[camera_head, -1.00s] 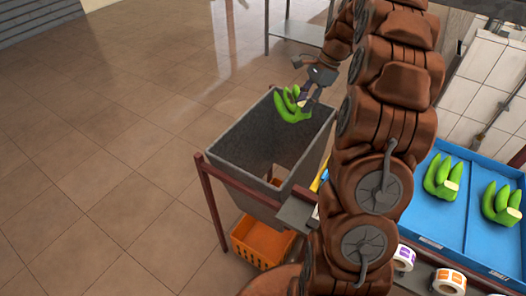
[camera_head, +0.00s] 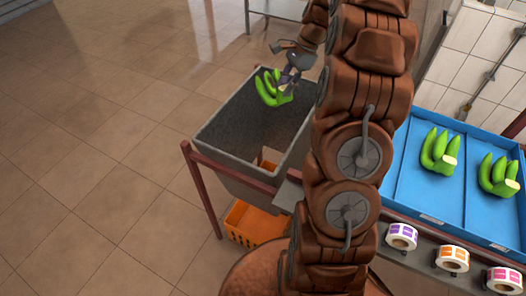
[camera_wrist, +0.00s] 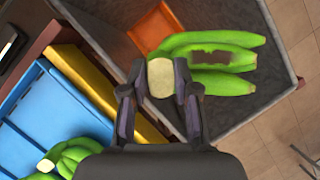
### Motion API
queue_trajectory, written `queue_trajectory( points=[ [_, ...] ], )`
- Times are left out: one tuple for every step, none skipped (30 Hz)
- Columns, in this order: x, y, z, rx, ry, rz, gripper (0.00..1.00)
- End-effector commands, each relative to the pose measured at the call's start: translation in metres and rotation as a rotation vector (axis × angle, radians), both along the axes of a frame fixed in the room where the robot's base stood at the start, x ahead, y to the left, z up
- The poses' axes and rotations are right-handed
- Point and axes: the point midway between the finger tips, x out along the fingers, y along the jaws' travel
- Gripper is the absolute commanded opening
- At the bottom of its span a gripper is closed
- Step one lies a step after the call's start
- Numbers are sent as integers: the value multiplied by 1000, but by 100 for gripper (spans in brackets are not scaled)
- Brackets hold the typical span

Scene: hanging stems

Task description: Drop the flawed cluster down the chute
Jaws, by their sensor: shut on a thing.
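The flawed cluster (camera_head: 270,88) is a bunch of green bananas. In the wrist view the cluster (camera_wrist: 222,62) shows a brown patch on its middle fruit and a pale cut crown. My gripper (camera_head: 288,82) is shut on it at the crown; the fingers also show in the wrist view (camera_wrist: 160,88). The cluster is held over the far part of the grey chute (camera_head: 222,134), a wide tapering hopper with an open top. The chute also shows under the cluster in the wrist view (camera_wrist: 105,22). The exact height above the rim is hard to tell.
An orange crate (camera_head: 250,224) stands below the chute. A blue tray (camera_head: 408,184) at right holds two green clusters (camera_head: 438,152) (camera_head: 498,175). Several label rolls (camera_head: 401,236) line its front. A red-brown frame (camera_head: 200,190) carries the chute. The floor at left is clear.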

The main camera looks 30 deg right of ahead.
Motion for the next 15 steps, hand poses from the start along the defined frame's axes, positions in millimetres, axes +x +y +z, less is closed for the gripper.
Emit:
queue_trajectory(
  points=[
    [0,0,-4,0,-1,1,0],
    [0,0,-5,0,-1,1,0],
    [0,0,-6,0,-1,1,0],
    [0,0,-7,0,-1,1,0],
    [0,0,-7,0,-2,0,0],
    [0,0,-7,0,-2,0,0],
    [0,0,-7,0,-1,1,0],
    [0,0,-7,0,-1,1,0],
    [1,0,-7,0,-1,1,0],
    [1,0,-7,0,-1,1,0],
    [1,0,-7,0,-1,1,0],
    [0,0,-7,0,-1,1,31],
    [0,0,-7,0,-1,1,34],
    [0,0,-7,0,-1,1,37],
    [0,0,-7,0,-1,1,41]
  ],
)
